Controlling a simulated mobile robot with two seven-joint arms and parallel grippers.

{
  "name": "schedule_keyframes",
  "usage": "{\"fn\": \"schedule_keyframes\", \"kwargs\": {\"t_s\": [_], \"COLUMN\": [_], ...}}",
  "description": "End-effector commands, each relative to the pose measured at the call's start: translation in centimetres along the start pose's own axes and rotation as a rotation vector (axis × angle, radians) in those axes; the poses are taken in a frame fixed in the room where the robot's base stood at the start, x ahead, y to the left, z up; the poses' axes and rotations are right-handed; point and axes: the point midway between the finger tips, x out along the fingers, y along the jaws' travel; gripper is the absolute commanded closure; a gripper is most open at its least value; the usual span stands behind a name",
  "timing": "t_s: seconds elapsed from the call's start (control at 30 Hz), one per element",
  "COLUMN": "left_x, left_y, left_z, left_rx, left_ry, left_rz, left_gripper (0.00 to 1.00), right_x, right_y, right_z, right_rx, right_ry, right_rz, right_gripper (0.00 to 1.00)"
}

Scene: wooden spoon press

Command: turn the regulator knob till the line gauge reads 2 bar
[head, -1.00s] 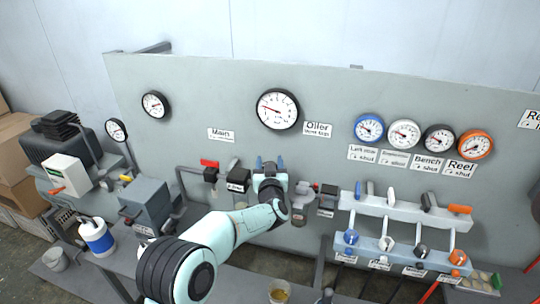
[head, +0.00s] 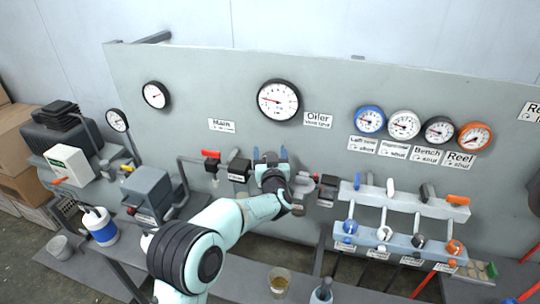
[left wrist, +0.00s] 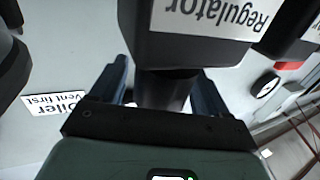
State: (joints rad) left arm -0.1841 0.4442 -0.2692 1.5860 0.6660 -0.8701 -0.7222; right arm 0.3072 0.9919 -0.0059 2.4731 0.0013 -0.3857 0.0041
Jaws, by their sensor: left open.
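My left gripper (head: 270,155) is open at the pipe line on the panel, its two blue fingers pointing at the wall. In the left wrist view the dark round regulator knob (left wrist: 165,90) stands between the open fingers, under a dark body with an upside-down "Regulator" label (left wrist: 210,18). Whether the fingers touch the knob cannot be told. In the head view my gripper hides the knob. A large white gauge (head: 278,100) hangs above it, its needle pointing left and slightly up; its numbers are too small to read. My right gripper is not in view.
A red-handled valve (head: 211,154) and a black block (head: 239,170) sit left of my gripper. Right are a manifold (head: 405,203) with several coloured valves, and several small gauges (head: 404,125). A glass cup (head: 279,282) stands on the bench below.

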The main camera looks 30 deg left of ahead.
Motion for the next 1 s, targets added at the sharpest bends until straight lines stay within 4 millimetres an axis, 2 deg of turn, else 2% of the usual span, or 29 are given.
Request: {"fn": "schedule_keyframes", "kwargs": {"t_s": [0.17,0.5,0.7,0.83,1.0], "left_x": [-1.3,-8.6,-12.0,-13.0,-13.4], "left_y": [0.1,0.0,0.0,0.0,0.0], "left_z": [0.1,0.1,0.0,0.0,0.0], "left_rx": [-0.001,-0.002,-0.001,-0.001,0.0], "left_ry": [-0.001,-0.001,0.0,0.001,0.001], "left_rz": [0.002,0.003,0.002,0.0,0.0], "left_gripper": [0.24,0.24,0.24,0.24,0.24], "right_x": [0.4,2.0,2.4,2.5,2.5], "right_y": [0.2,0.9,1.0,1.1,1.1], "right_z": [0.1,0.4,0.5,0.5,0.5], "right_rx": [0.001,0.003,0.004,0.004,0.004], "right_ry": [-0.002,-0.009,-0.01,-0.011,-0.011], "right_rz": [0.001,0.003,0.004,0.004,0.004], "right_gripper": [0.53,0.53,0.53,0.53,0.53]}}
